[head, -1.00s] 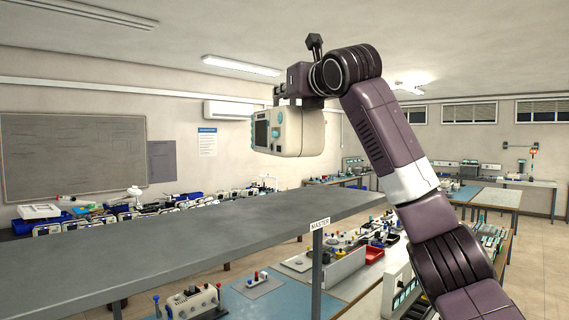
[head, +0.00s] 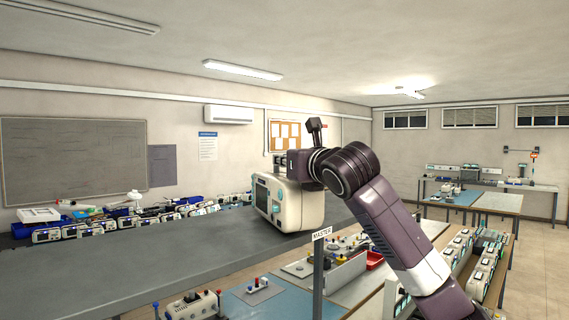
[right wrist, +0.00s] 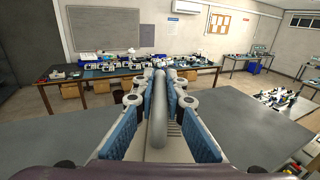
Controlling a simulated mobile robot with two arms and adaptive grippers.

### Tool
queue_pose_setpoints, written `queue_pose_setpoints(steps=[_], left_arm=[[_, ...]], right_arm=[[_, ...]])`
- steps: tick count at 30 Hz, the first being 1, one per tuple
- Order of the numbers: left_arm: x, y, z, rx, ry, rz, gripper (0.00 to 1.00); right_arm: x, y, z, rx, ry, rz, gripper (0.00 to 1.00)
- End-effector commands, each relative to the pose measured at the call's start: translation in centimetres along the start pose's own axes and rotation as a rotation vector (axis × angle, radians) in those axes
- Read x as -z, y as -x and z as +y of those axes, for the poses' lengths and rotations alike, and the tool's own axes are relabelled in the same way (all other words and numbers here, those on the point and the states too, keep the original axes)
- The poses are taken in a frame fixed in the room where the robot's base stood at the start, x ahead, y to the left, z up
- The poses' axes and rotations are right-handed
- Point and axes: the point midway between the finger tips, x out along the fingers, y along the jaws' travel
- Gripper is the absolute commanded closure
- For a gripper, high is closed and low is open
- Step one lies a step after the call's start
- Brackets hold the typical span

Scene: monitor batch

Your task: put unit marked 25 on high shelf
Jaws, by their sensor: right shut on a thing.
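A cream monitor unit (head: 302,208) with a screen and a teal patch hangs upright below my right gripper (head: 284,166) in the head view. The gripper is shut on its grey carrying handle, and the handle (right wrist: 157,115) shows between the blue finger pads (right wrist: 158,80) in the right wrist view. No number is readable on the unit. The high shelf (head: 150,262) is a long grey board, also in the right wrist view (right wrist: 60,125). The unit is at the shelf's right end, low over its surface; I cannot tell whether it touches. My left gripper is out of view.
A small MASTER sign (head: 322,233) is at the shelf's front edge. The shelf top is bare. Below is a blue-topped bench (head: 285,303) with several devices and a red tray (head: 374,259). More units line the back table.

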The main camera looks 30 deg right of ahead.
Motion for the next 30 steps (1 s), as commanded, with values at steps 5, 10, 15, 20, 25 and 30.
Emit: queue_pose_setpoints(steps=[5,10,15,20,25,30], left_arm=[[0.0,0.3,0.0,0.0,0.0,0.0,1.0],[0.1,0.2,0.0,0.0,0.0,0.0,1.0],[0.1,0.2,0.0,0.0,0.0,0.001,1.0],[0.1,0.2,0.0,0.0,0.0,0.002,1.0],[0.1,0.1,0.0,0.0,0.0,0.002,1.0],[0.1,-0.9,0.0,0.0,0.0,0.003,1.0]], right_arm=[[0.5,0.2,0.0,-0.002,-0.001,-0.011,1.0],[0.6,0.2,0.0,-0.001,-0.001,-0.01,1.0],[1.1,0.0,0.0,-0.001,0.0,0.0,0.78],[1.0,0.0,0.0,-0.001,0.0,0.0,0.72],[1.0,0.1,0.0,-0.001,0.0,-0.001,0.72],[1.2,1.4,-0.1,0.001,0.002,-0.004,0.72]])
